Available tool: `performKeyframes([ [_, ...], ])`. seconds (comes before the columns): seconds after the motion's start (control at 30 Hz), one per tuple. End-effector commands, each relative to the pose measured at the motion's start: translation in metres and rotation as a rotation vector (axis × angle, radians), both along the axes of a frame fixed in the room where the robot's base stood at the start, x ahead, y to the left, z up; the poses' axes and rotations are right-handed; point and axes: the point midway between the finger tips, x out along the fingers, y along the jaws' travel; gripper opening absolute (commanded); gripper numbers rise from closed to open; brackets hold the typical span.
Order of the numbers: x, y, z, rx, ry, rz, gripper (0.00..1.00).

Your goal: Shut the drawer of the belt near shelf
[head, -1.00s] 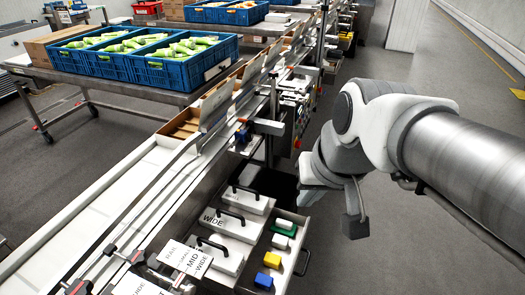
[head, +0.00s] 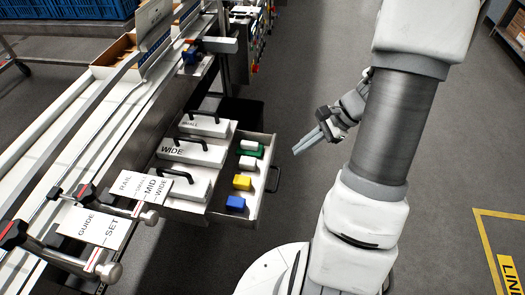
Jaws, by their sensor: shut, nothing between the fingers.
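The drawer (head: 259,197) under the belt (head: 82,122) stands pulled out to the right, with its inside in view. Its dark bar handle (head: 275,179) is on the right-hand front face. Inside lie white blocks with black handles, one marked WIDE (head: 190,151), and small white, green, yellow (head: 242,182) and blue (head: 235,203) pieces. My gripper (head: 300,148) is to the right of the drawer's far corner, with its fingers together and empty, pointing left toward the drawer. In the picture it is apart from the handle and the drawer front.
Label cards (head: 98,226) and clamp knobs (head: 108,271) sit along the belt's near side. A cardboard box (head: 115,52) is on the belt further back. Blue crates (head: 75,8) stand at the back left. Grey floor is clear right of the drawer, up to my arm and base.

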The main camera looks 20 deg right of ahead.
Motion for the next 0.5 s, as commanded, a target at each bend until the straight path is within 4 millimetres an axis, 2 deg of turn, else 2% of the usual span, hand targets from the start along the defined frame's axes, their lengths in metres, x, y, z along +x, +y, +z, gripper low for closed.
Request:
performKeyframes([
  [0.03,-0.003,-0.009,-0.028,0.051,0.030,-0.075,0.00],
  [0.2,-0.010,-0.032,-0.083,0.192,0.094,-0.299,0.00],
  [0.33,-0.015,-0.044,-0.111,0.263,0.122,-0.412,0.00],
  [0.5,-0.017,-0.048,-0.125,0.301,0.136,-0.474,0.00],
])
